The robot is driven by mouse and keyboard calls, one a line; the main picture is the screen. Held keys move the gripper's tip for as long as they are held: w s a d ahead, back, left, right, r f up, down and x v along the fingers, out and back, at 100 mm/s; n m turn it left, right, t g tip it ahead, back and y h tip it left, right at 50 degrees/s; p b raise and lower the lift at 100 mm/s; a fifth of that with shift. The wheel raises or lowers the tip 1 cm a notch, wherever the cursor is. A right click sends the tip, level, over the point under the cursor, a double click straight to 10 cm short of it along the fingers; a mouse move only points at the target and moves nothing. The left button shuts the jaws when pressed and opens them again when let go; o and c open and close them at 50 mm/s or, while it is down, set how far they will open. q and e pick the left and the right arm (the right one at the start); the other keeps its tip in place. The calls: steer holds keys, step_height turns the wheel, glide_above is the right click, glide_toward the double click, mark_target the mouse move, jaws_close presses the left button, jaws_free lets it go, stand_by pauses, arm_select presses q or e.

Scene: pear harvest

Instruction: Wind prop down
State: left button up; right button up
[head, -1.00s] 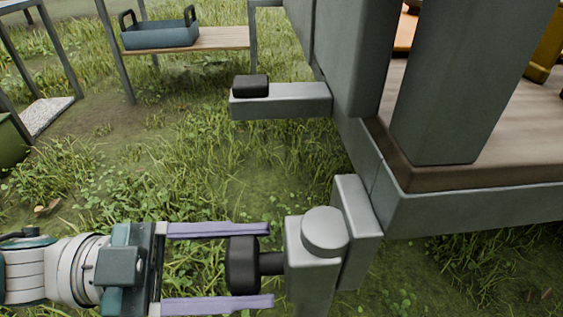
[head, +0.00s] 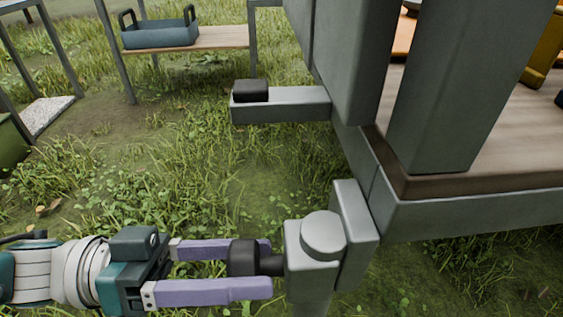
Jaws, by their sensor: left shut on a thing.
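The prop is a grey metal post with a square head and round cap (head: 323,236), fixed by a bracket (head: 356,225) to the corner of the trailer-like platform (head: 480,214). A black crank knob (head: 243,257) sticks out from the left of its head on a short dark shaft. My left gripper (head: 262,268) comes in from the left. Its two purple fingers lie on either side of the knob and are shut on it. The foot of the post is out of view below. My right gripper is not in view.
A grey arm with a black block (head: 251,91) juts out from the platform side above. A grey upright (head: 455,100) stands on the wooden deck. A blue tray (head: 160,33) sits on a bench at the back left. Grass between is clear.

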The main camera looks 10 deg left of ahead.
arm_select(q)
steer(key=shift+n, duration=1.1)
steer(key=o, duration=1.4)
steer(key=shift+a, duration=0.1)
steer(key=v, duration=0.9)
steer(key=shift+s+a, duration=0.15)
steer(key=shift+a, duration=0.2)
